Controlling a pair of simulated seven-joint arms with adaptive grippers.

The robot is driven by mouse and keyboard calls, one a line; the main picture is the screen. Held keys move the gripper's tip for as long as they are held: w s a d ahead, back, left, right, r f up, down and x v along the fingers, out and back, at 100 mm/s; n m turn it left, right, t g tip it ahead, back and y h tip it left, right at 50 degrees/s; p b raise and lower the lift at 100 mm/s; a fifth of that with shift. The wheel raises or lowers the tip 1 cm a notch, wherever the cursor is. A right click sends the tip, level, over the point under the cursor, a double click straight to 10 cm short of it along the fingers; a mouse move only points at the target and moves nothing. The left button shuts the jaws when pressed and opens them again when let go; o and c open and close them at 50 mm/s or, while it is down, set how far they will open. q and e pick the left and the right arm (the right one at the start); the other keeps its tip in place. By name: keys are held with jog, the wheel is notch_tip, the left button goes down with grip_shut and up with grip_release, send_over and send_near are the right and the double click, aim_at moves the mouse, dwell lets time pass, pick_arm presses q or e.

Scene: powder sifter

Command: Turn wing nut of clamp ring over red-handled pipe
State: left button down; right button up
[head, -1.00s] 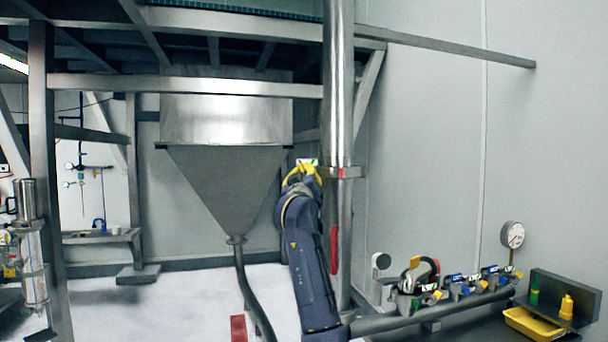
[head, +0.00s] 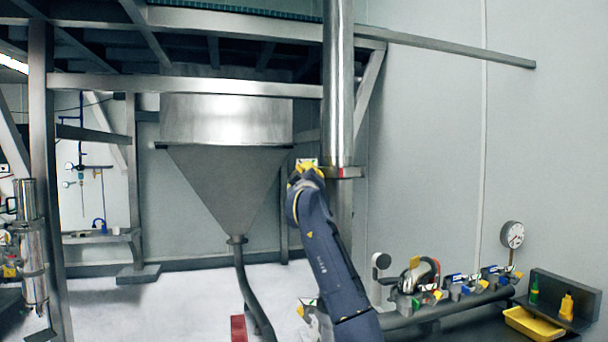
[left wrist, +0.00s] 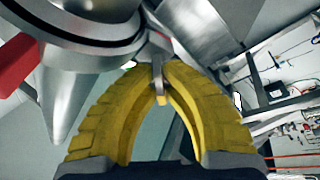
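The clamp ring (head: 346,172) sits around the vertical steel pipe (head: 340,85) and has a small red mark on it. In the left wrist view the ring (left wrist: 90,40) fills the upper left, with the red handle (left wrist: 16,62) beside it. The wing nut (left wrist: 159,76) is a small metal piece at the ring's edge, between my yellow fingertips. My left gripper (head: 306,170), seen in the left wrist view too (left wrist: 157,66), has its fingertips closed around it at the ring's left side. My arm hides the red handle in the head view. My right gripper is not in view.
A steel hopper (head: 225,180) with a hose (head: 250,290) stands behind to the left. At the lower right are a horizontal pipe with several coloured clamps (head: 425,285), a gauge (head: 512,234) and a yellow tray (head: 530,324). Another coloured fitting (head: 309,310) shows beside my arm.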

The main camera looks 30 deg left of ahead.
pick_arm(q)
jog(key=c, duration=1.5)
grip_release()
jog(key=shift+c, duration=0.2)
jog(key=v, duration=1.2)
